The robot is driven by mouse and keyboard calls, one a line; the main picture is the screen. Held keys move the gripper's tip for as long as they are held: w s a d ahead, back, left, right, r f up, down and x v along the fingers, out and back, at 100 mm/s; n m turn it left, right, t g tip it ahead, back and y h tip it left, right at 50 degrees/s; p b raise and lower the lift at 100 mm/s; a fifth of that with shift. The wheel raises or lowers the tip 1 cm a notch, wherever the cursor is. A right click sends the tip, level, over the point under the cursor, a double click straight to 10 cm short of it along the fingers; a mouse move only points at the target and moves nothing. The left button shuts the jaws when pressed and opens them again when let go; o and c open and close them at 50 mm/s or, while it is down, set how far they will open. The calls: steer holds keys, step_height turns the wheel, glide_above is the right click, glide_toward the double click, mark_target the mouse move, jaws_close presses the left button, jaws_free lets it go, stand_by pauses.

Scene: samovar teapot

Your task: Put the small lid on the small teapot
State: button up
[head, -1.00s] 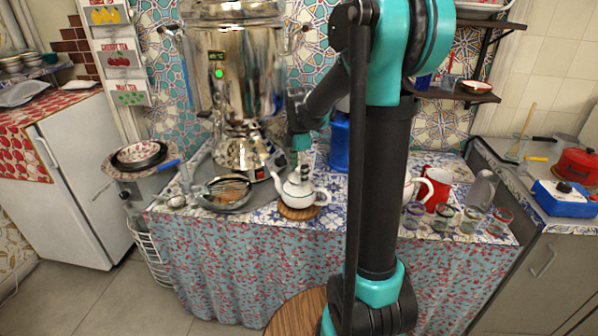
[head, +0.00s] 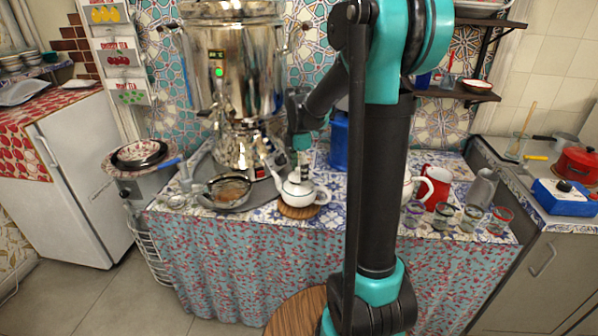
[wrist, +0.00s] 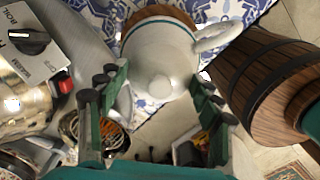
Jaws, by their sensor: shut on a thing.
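The small white teapot (head: 298,192) stands on a round wooden coaster (head: 290,212) in front of the samovar, spout to the left and handle to the right. My gripper (head: 302,172) points down directly over its top. In the wrist view, the teapot (wrist: 150,45) shows a grey-blue ring around its body. The small white lid (wrist: 160,86), with a round knob, sits between my two fingers (wrist: 158,92) at the teapot's top. My gripper is shut on the lid. I cannot tell whether the lid's rim touches the teapot's opening.
The steel samovar (head: 235,80) stands close behind and left. A strainer bowl (head: 226,192) lies left of the teapot. A red mug (head: 437,187) and several glasses (head: 472,217) stand on the right. Another white pot (head: 408,188) is mostly hidden behind my arm.

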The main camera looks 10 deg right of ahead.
steer(key=shift+f, duration=0.4)
stand_by(1.0)
steer(key=o, duration=1.2)
steer(key=shift+o, duration=1.3)
steer(key=shift+r, duration=0.1)
steer(key=shift+r, duration=3.4)
